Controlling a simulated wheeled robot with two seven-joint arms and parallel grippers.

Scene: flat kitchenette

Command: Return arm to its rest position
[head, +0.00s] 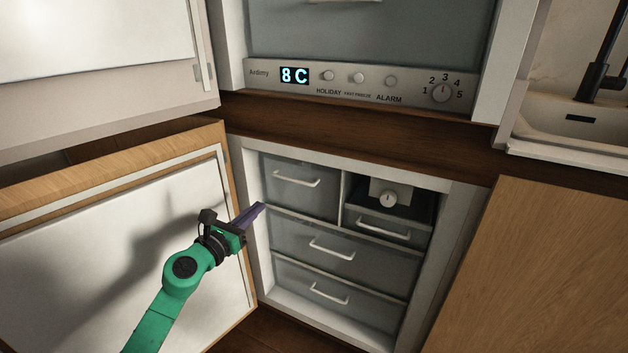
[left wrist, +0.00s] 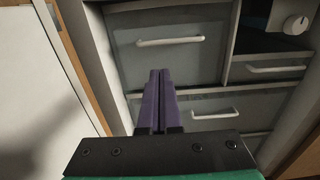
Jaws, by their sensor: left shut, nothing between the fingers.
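My left gripper (head: 260,210) comes in from the left on a green arm, in front of the left edge of the open lower freezer compartment (head: 340,245). Its purple fingers are shut with nothing between them, and they also show in the left wrist view (left wrist: 158,100). The fingertips point at the area just below the upper left drawer (left wrist: 160,45); I cannot tell whether they touch it. That drawer, also in the head view (head: 300,184), looks shut. My right gripper is not in view.
The lower door (head: 110,240) stands open at the left, behind my arm. An upper door (head: 100,40) is open above it. A control panel (head: 360,85) reads 8 C. A wooden cabinet (head: 540,270) and a sink (head: 570,125) are at the right.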

